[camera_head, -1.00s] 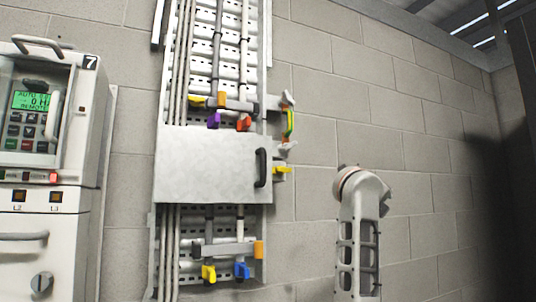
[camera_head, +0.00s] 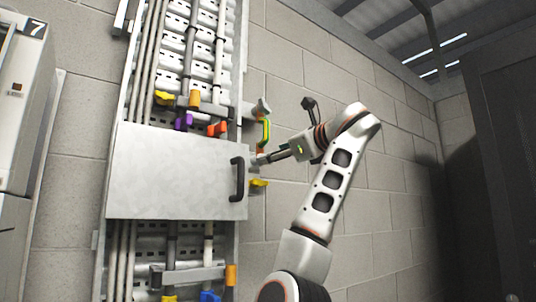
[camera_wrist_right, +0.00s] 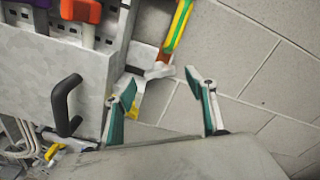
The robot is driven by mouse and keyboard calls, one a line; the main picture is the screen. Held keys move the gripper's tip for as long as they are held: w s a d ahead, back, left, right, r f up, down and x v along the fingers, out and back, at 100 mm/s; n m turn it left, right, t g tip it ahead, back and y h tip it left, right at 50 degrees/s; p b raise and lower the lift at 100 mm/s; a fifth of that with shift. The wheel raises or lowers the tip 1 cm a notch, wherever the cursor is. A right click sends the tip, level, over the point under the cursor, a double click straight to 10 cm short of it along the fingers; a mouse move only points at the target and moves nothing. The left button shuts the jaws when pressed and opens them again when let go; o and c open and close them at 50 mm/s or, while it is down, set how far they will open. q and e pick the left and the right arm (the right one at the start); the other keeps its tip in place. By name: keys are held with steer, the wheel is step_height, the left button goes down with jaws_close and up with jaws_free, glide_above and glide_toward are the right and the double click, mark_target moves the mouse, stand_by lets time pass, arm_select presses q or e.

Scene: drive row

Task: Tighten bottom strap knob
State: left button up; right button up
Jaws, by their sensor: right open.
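The bottom strap (camera_head: 195,275) is a grey bar across the cables below the metal cover, low in the head view. An orange piece (camera_head: 231,275) sits at its right end; I cannot tell for certain that this is the knob. My right gripper (camera_head: 260,161) is beside the cover's right edge, well above the bottom strap. In the right wrist view its two teal-padded fingers (camera_wrist_right: 162,88) are apart, with nothing held between them. A grey lever-like piece (camera_wrist_right: 157,71) and part of a yellow piece (camera_wrist_right: 137,106) show near the left finger. My left gripper is out of view.
The metal cover (camera_head: 165,175) has a black handle (camera_head: 237,180). A green-and-yellow piece (camera_head: 265,133) and a yellow piece (camera_head: 259,183) stick out at its right. Coloured cable ends hang above it. A cabinet (camera_head: 18,100) stands left. The block wall (camera_head: 300,90) to the right is bare.

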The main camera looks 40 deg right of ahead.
steer(key=shift+w+d+p, duration=0.15)
steer(key=shift+w+p, duration=0.15)
steer(key=shift+w, duration=1.5)
steer(key=c, duration=1.1)
steer(key=shift+m, duration=0.3)
steer(key=shift+c, duration=0.2)
steer(key=shift+m+p, duration=0.85)
steer(key=shift+m, duration=6.85)
steer(key=shift+d, duration=0.1)
steer(key=o, duration=1.1)
steer(key=shift+s, duration=0.1)
